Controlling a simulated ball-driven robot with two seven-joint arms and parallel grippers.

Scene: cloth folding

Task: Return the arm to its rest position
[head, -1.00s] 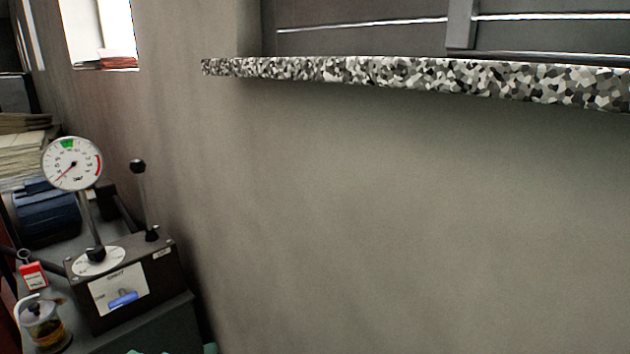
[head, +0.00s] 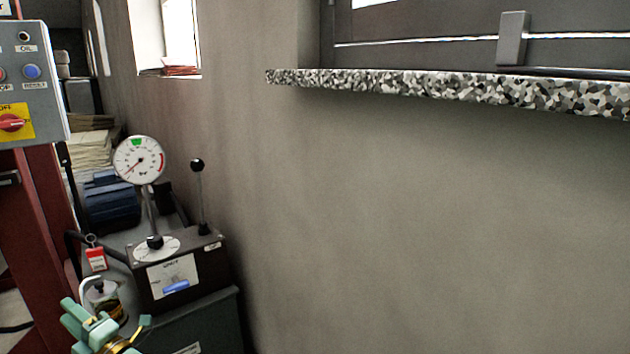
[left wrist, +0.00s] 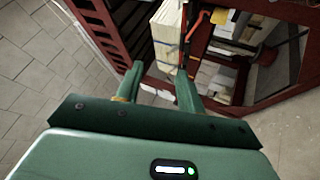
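My left gripper (head: 100,326) shows at the bottom left of the head view, a teal gripper partly cut off by the lower edge. In the left wrist view, the left gripper (left wrist: 160,78) has its two green fingers spread apart, with nothing held between them. It is in the air, and the floor and a dark red frame show beyond it. My right gripper is in neither view. No cloth is in view.
A machine with a round dial gauge (head: 139,160) and a black-knobbed lever (head: 199,190) stands at the left. A control panel (head: 32,80) is at the far left. A speckled ledge (head: 450,87) juts from the wall (head: 420,220). A dark red frame (left wrist: 105,28) shows in the wrist view.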

